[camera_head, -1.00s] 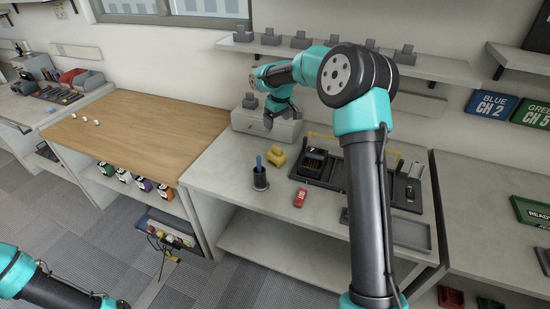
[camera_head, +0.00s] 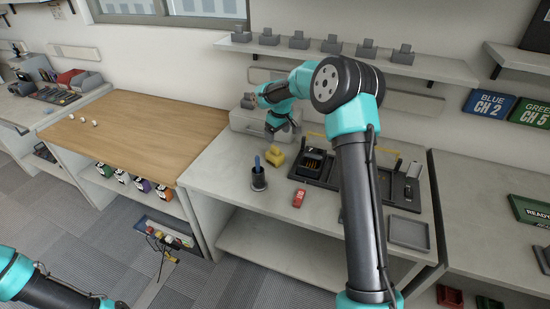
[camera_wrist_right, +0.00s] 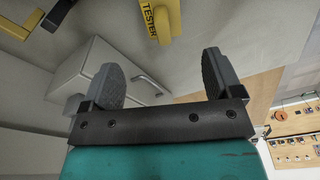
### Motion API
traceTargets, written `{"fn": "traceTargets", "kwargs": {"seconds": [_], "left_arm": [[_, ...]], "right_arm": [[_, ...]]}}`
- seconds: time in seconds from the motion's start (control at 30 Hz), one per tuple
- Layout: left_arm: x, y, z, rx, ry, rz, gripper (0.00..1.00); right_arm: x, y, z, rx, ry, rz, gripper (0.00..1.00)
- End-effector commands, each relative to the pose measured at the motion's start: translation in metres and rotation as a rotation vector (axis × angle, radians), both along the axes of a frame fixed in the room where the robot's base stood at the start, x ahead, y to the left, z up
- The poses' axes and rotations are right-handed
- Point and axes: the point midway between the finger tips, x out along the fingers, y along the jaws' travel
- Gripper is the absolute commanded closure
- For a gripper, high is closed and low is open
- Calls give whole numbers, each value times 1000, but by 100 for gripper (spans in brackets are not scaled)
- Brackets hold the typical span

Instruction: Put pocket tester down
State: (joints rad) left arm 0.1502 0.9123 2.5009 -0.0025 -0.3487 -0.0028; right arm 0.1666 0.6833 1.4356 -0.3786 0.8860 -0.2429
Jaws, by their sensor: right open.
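The pocket tester is a small yellow block (camera_head: 275,157) standing on the grey workbench (camera_head: 225,180), just right of a dark pen cup. In the right wrist view it shows at the top edge as a yellow body marked TESTER (camera_wrist_right: 151,20), partly cut off. My right gripper (camera_head: 285,131) hangs behind and above the tester in the head view. In the wrist view its two fingers (camera_wrist_right: 162,75) are spread wide with nothing between them, apart from the tester.
The pen cup (camera_head: 259,180), a red can-like item (camera_head: 299,198) and a black tray with a charger (camera_head: 314,162) surround the tester. A grey case (camera_head: 246,121) stands behind. An empty grey tray (camera_head: 409,233) lies at right. The bench's front left is clear.

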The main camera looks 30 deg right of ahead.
Motion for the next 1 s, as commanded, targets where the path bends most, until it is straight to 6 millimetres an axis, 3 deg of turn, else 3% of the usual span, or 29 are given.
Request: {"fn": "traceTargets", "kwargs": {"seconds": [0.23, 0.73, 1.0], "left_arm": [[0, 0, 0, 0, 0, 0, 56], [0, 0, 0, 0, 0, 0, 56], [0, 0, 0, 0, 0, 0, 56]], "right_arm": [[5, 2, -39, 1, 1, 0, 15], [6, 2, -50, 0, 0, 0, 15], [8, 7, -82, 1, 3, 0, 15]]}}
